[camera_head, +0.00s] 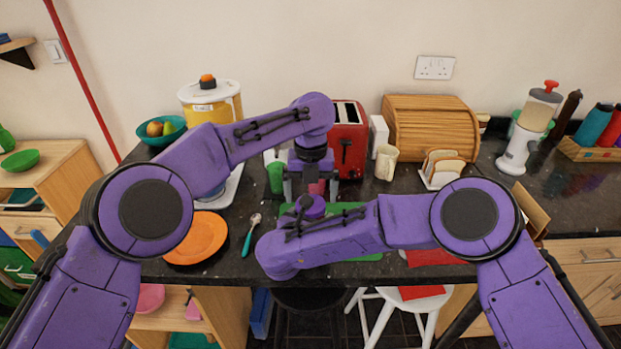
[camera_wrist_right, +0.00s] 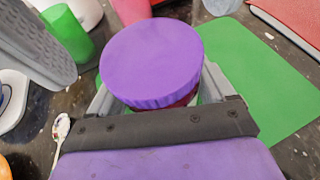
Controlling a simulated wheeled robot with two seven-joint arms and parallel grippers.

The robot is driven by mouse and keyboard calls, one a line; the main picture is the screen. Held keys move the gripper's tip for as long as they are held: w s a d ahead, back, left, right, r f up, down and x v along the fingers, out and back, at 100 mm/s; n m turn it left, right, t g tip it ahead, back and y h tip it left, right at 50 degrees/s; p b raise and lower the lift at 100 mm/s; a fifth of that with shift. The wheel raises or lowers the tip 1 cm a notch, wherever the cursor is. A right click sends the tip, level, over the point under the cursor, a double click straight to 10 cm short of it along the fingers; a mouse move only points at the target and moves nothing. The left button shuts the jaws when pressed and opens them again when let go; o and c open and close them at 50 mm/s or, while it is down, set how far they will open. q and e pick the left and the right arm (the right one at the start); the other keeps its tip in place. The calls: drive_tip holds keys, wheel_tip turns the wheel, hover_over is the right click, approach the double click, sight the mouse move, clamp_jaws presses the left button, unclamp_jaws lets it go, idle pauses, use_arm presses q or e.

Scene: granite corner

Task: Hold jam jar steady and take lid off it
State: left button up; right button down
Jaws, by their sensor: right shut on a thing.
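The jam jar (camera_wrist_right: 188,101) stands upright with its purple lid (camera_wrist_right: 152,62) on; only a strip of dark red jar shows under the lid in the right wrist view. In the head view the lid (camera_head: 312,206) shows just above my right arm, which hides the jar's body. My right gripper (camera_wrist_right: 158,92) is shut around the jar below the lid. My left gripper (camera_head: 312,188) points down with its fingers apart, at the lid's far side. One left finger shows large at the left of the right wrist view. I see no contact with the lid.
A green mat (camera_wrist_right: 265,85) lies around the jar. A green cup (camera_head: 275,177), a red toaster (camera_head: 348,135) and a cream mug (camera_head: 386,162) stand behind. A spoon (camera_head: 250,238) and an orange plate (camera_head: 200,240) lie at left. The counter's front edge is close.

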use_arm(q)
drive_tip(key=shift+f, duration=1.1)
drive_tip(key=c, duration=1.1)
drive_tip(key=n, duration=0.3)
drive_tip(key=o, duration=1.2)
drive_tip(key=shift+c, duration=0.2)
